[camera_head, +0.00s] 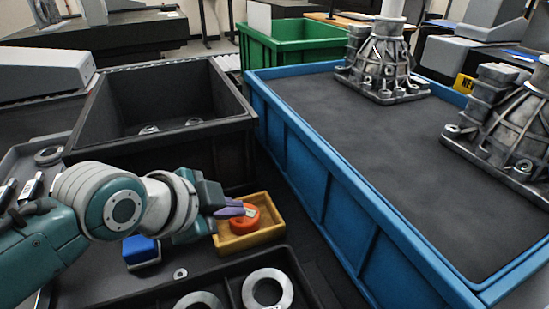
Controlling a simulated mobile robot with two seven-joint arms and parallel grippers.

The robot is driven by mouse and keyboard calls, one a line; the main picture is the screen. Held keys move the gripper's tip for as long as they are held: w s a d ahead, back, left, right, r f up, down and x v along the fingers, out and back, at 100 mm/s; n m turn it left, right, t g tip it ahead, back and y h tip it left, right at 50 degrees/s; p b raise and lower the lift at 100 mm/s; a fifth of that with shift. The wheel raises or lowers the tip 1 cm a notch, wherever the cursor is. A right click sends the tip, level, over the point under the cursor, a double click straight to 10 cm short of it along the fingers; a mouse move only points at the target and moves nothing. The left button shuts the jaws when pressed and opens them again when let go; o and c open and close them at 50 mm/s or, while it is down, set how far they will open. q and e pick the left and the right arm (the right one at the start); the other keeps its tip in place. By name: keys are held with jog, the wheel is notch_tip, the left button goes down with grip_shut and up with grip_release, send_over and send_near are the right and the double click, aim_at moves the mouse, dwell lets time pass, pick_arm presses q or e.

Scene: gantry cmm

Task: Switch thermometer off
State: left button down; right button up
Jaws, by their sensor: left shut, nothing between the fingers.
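A round orange device (243,224), which looks like the thermometer, sits in a small yellow tray (262,237). A small pale patch shows on its top. My left arm comes in from the left, and my left gripper (236,210) is shut and empty, with its purple fingertips at the device's upper left side. The fingers hide part of the device. I cannot tell whether they touch it, or whether it is on or off. My right gripper is not in view.
A large blue bin (335,175) with metal castings (385,65) stands on the right. A black bin (160,100) is behind my left arm. A blue block (141,252) and a black tray (237,290) with metal rings are in front. A green bin (300,40) is farther back.

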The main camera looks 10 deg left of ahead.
pick_arm(q)
jog(key=shift+f, duration=0.25)
dwell(0.4)
jog(key=shift+r+p, duration=0.65)
jog(key=shift+r, duration=0.05)
notch_tip(320, 180, up, 6)
jog(key=p, duration=0.6)
dwell(0.3)
